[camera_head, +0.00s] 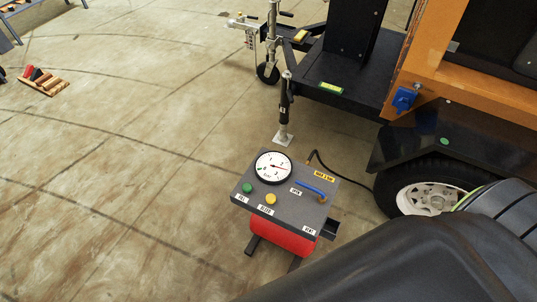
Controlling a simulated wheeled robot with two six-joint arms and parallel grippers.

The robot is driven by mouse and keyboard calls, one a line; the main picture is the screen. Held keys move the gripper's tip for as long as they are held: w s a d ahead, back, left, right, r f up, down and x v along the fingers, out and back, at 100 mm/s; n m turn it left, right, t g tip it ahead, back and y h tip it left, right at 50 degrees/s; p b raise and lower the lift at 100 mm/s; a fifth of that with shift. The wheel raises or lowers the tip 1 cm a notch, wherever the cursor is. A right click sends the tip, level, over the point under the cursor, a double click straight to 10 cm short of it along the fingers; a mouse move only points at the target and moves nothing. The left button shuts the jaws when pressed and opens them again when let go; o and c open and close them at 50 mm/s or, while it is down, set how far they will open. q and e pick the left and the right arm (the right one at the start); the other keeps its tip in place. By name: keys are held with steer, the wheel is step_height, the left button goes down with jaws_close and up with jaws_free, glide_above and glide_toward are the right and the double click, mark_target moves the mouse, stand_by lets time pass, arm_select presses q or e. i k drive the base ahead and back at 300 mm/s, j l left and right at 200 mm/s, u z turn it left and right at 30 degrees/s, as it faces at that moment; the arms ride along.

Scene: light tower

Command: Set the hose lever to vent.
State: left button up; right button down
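A grey-topped box (283,213) with a red lower body (283,236) stands on the floor right of centre. The lever points left, towards a small white label that seems to read OPEN (296,191). Another white label (309,230), which seems to read VENT, is at the front right edge. A black hose (343,174) runs from the back of the box towards the trailer wheel. Neither gripper is in view.
The box top also has a round gauge (273,167), a green button (248,188) and a yellow button (271,199). A trailer with an orange frame (437,82) and a wheel (425,197) stands behind and right. A dark arm link of mine covers the lower right. Floor left is mostly clear.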

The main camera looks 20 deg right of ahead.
mark_target(323, 195)
steer(key=z, duration=1.25)
